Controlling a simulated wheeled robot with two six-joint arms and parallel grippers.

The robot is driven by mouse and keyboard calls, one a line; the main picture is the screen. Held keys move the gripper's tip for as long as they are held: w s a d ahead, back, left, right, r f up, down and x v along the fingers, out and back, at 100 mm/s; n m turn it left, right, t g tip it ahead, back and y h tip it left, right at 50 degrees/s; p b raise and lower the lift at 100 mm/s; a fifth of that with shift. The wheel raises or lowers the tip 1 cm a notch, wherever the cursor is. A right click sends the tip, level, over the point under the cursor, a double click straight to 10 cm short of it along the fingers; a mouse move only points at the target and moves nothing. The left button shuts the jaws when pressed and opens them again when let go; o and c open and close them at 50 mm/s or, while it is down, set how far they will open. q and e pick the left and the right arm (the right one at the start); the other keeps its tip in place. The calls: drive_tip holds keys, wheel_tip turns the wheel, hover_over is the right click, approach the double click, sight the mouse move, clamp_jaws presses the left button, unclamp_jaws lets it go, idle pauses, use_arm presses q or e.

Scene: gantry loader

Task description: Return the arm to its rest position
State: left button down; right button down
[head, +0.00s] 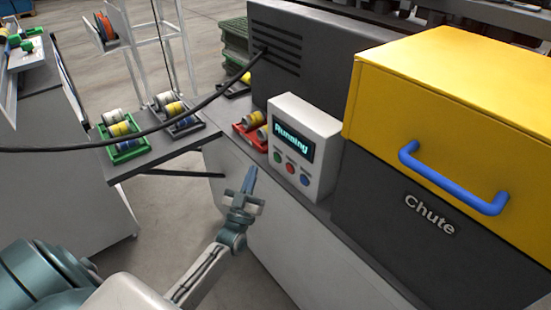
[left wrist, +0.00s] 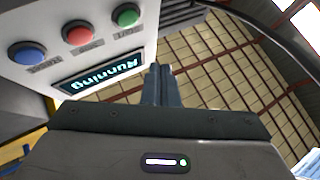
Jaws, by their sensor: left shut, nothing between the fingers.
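My left gripper (head: 250,182) is in the lower middle of the head view, in front of the grey machine base, with its fingers pointing up. In the left wrist view its fingers (left wrist: 158,72) are together with nothing between them. The white control box (head: 305,135) stands just up and to the right of the gripper, apart from it. Its screen (head: 293,142) reads "Running", with green, red and blue buttons below. The box also shows upside down in the left wrist view (left wrist: 75,15). My right gripper is in neither view.
The dark chute (head: 390,235) with a yellow lid (head: 455,100) and blue handle (head: 455,182) stands at the right. A green tray (head: 124,151) with rolls sits on a shelf at the left; a red tray (head: 241,134) is behind the box. A dark cable (head: 150,130) crosses the left. Floor shows below the shelf.

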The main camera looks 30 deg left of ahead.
use_arm(q)
drive_tip(key=s+d+f+m+g+h, duration=0.1)
drive_tip(key=s+f+g, duration=0.3)
drive_tip(key=f, duration=0.8)
drive_tip(key=s+f+g+h, duration=0.1)
drive_tip(key=s+f+g, duration=0.25)
drive_tip(key=f, duration=0.85)
drive_tip(key=s+d+f+m+g, duration=0.1)
drive_tip(key=s+f+g, duration=0.25)
drive_tip(key=f, duration=0.95)
drive_tip(key=s+d+f+g, duration=0.1)
drive_tip(key=s+f+g, duration=0.5)
drive_tip(key=s+f, duration=0.75)
drive_tip(key=s+d+f+g, duration=0.1)
drive_tip(key=s+f+g, duration=0.2)
drive_tip(key=s, duration=0.8)
drive_tip(key=s+d+f+g, duration=0.1)
drive_tip(key=s+f+g, duration=0.2)
drive_tip(key=s, duration=0.9)
wheel_tip(320, 180, down, 2)
drive_tip(key=shift+s+d+f+g+h, duration=0.2)
drive_tip(key=shift+s+g+h, duration=0.1)
drive_tip(key=shift+g+h, duration=0.1)
